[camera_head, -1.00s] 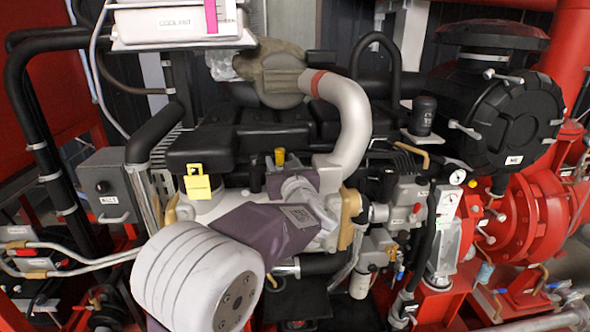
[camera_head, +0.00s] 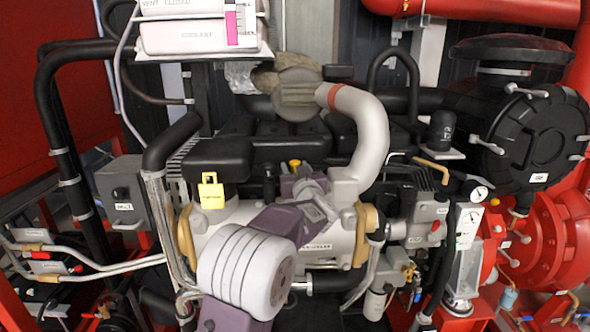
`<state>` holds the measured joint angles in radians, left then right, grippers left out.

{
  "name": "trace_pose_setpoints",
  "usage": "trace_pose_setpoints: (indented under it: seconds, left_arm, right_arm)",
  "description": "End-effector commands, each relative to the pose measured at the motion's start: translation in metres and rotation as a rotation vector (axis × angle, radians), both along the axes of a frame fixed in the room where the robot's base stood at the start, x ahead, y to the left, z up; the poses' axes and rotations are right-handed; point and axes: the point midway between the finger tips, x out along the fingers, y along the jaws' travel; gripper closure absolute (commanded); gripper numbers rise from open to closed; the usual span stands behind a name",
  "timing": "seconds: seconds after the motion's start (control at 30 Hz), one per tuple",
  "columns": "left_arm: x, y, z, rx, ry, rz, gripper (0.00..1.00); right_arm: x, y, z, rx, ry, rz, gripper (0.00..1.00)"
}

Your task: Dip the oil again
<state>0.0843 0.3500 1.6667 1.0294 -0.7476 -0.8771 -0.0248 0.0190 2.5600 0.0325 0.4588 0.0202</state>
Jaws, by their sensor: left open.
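My left gripper (camera_head: 312,190) is purple and grey, at the end of my white arm link. It is in front of the middle of the engine block (camera_head: 228,214), just below a small yellow knob (camera_head: 294,164) on top of the engine. The jaws are open; their tips are partly hidden by the wrist, and I see nothing held. I cannot tell whether the yellow knob is the oil dipstick. No loose dipstick shows. My right gripper is not in view.
A yellow padlock-shaped tag (camera_head: 211,190) is on the engine's left. A coolant tank (camera_head: 187,37) stands above it. A thick grey pipe (camera_head: 367,135) curves down right of the gripper. Black hoses (camera_head: 50,120) are at left, and a red pump (camera_head: 550,240) is at right.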

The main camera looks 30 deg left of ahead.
Motion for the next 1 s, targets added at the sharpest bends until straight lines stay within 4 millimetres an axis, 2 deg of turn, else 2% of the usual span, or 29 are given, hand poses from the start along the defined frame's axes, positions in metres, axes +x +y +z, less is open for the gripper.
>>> trace_pose_setpoints:
  seconds: [0.2,0.27,0.37,0.4,1.0]
  left_arm:
    - [0.0007,0.0006,-0.0001,0.0,0.0,0.0,0.56]
    - [0.0007,0.0006,-0.0001,0.0,0.0,0.0,0.7]
    - [0.0005,0.0006,0.0,0.0,0.0,0.0,0.98]
    - [0.0005,0.0006,0.0,0.0,0.0,0.0,1.0]
    - [0.0003,0.0005,0.0009,0.001,-0.002,0.0,1.0]
  right_arm:
    - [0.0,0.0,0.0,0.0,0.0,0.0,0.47]
    - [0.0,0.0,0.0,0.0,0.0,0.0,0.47]
    - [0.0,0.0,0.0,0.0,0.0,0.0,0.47]
    - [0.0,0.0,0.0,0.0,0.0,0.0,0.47]
    - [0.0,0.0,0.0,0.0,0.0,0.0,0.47]
